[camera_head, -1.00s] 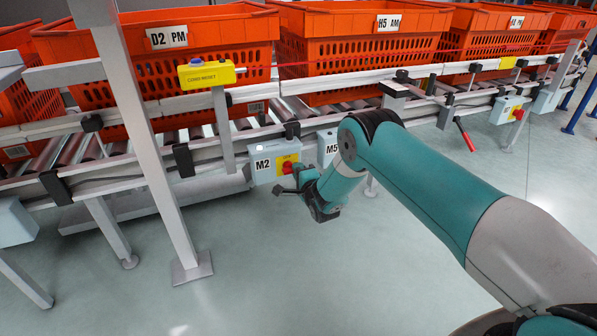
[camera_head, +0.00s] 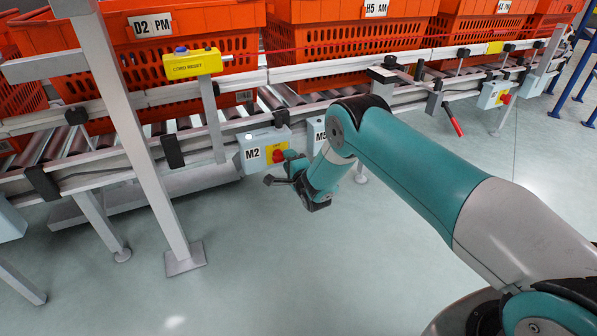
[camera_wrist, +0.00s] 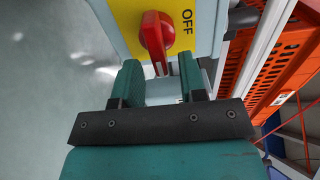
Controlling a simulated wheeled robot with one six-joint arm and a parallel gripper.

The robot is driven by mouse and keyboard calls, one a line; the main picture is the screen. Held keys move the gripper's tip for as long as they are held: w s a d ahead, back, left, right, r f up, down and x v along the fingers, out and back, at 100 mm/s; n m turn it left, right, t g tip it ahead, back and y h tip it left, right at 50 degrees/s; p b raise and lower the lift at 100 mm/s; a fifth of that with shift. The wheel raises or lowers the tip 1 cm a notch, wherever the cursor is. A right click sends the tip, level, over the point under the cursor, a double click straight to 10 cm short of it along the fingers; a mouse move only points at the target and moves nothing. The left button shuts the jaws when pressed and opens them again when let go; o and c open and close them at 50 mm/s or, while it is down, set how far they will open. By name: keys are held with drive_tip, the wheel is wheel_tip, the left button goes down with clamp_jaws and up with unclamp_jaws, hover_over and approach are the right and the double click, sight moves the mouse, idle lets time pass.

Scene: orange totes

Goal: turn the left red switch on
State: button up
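The left red switch (camera_head: 278,156) is a rotary knob on the yellow plate of the pale box marked M2. In the wrist view the red knob (camera_wrist: 157,36) stands on the yellow plate (camera_wrist: 127,20), with the word OFF to its right. Its handle points down the picture, toward my gripper. My gripper (camera_wrist: 159,64) is open and empty, with one green finger on each side of the handle's lower end. I cannot tell whether they touch. In the head view my gripper (camera_head: 277,170) is right at the switch and partly overlaps it.
A box marked M5 (camera_head: 319,136) is partly hidden by my arm. Another box with a red switch (camera_head: 505,98) is at the far right. A red-handled lever (camera_head: 453,120) and a yellow button box (camera_head: 192,64) are on the conveyor rail. Orange totes (camera_head: 195,45) stand behind.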

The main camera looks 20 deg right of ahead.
drive_tip(key=s+d+p, duration=0.1)
drive_tip(key=s+p, duration=1.6)
drive_tip(key=p, duration=1)
drive_tip(key=shift+d, duration=0.4)
